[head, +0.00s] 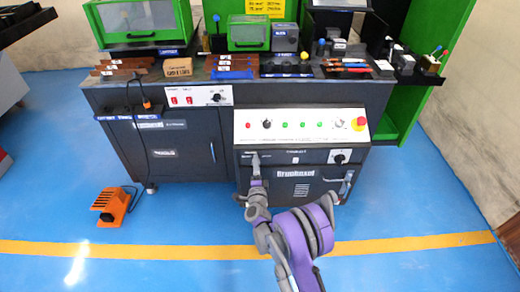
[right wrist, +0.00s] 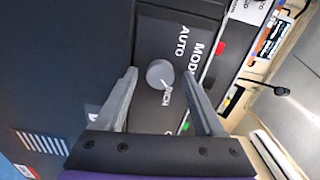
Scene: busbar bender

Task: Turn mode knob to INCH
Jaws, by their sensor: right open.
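The mode knob (right wrist: 160,73) is a small round grey knob on a dark panel in the right wrist view. The labels MODE, AUTO and INCH (right wrist: 167,94) are printed around it. A pale mark on the knob's edge seems to face the INCH label, but I cannot be sure of its setting. My right gripper (right wrist: 159,75) is open, with one finger on each side of the knob and visible gaps between. In the head view my right gripper (head: 256,160) is at the cabinet's upper left front and hides the knob. My left gripper is not in view.
A white control panel (head: 300,113) with several buttons and a red emergency stop (head: 359,124) sits just above. A black rotary switch (head: 339,157) and a handle (head: 346,184) are at the right. An orange foot pedal (head: 113,206) lies on the open blue floor at left.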

